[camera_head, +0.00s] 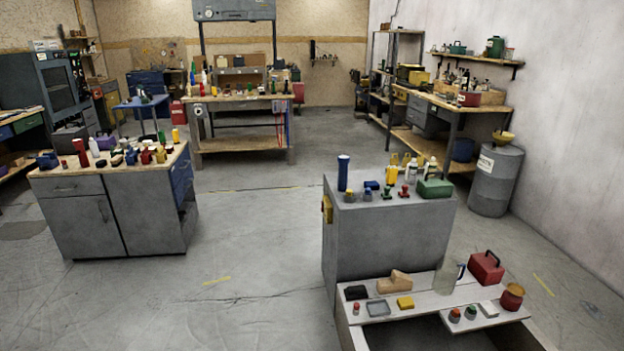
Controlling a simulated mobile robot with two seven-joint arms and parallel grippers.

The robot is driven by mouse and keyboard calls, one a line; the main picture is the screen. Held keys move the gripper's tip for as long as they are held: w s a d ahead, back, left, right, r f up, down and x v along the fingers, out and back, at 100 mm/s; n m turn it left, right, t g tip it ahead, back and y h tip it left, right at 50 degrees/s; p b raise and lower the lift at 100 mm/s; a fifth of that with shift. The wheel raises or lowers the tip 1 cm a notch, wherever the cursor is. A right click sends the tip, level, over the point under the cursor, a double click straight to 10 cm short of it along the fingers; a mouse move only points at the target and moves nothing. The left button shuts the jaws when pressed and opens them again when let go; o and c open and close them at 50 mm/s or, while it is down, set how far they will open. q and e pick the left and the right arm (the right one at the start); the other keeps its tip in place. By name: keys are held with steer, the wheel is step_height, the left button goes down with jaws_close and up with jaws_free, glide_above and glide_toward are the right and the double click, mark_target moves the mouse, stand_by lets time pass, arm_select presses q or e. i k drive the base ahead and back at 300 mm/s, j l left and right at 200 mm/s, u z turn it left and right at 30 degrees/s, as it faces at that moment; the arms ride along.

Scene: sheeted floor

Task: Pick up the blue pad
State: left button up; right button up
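I cannot make out with certainty which object is the blue pad. A small blue object (372,185) lies on top of the grey cabinet (385,243) right of centre, beside an upright blue cylinder (343,172). Another dark blue object (47,160) sits at the left end of the left cabinet's wooden top. These are too small to tell their exact shape. Neither of my grippers shows in the head view.
A low white bench (385,312) with a red box (486,268) and several small items stands in front of the grey cabinet. The left cabinet (80,222) holds many items. Open floor (250,260) lies between the cabinets. A grey drum (495,183) stands at right.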

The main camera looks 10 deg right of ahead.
mark_target(373, 185)
steer(key=i+j, duration=0.2)
steer(key=i, duration=0.3)
steer(key=i+j, duration=0.15)
steer(key=i, duration=0.35)
steer(key=i+j, duration=0.2)
steer(key=i, duration=0.25)
steer(key=j+u, duration=0.05)
